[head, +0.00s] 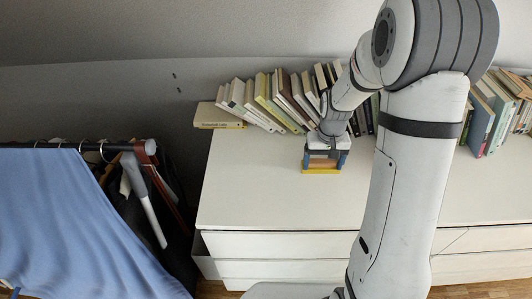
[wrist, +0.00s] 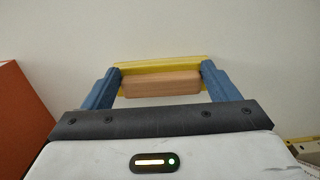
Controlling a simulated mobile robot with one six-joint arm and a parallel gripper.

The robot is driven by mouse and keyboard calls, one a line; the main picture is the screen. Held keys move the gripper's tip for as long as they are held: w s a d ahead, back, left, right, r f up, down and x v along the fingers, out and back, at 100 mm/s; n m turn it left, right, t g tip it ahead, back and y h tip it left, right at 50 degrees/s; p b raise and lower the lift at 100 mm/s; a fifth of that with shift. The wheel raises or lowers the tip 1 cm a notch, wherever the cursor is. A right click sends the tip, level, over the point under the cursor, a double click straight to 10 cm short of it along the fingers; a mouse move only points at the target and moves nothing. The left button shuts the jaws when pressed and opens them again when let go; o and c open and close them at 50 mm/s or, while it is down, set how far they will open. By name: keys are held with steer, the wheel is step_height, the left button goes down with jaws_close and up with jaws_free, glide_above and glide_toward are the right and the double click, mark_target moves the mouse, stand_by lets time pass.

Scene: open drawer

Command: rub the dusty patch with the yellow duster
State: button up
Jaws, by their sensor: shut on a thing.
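The yellow duster (head: 321,171) has a yellow pad under a tan block. It is between the blue fingers of my gripper (head: 325,160), at or just above the white top (head: 260,185) of the dresser, in front of the row of books. In the wrist view the duster's tan block (wrist: 161,83) spans between both fingers of my gripper (wrist: 160,82), with the yellow pad beyond it. I cannot tell whether the pad touches the surface. I cannot make out a dusty patch in either view; my arm hides part of the top.
Leaning books (head: 262,97) line the back, with more books (head: 490,110) at the right and a lying book (head: 217,116) at back left. The top's front and left are clear. A clothes rail with a blue cloth (head: 70,220) stands left of the dresser.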

steer(key=shift+d+r, duration=0.25)
steer(key=shift+d, duration=0.05)
step_height(320, 180, up, 8)
steer(key=p, duration=0.5)
steer(key=shift+f, duration=0.15)
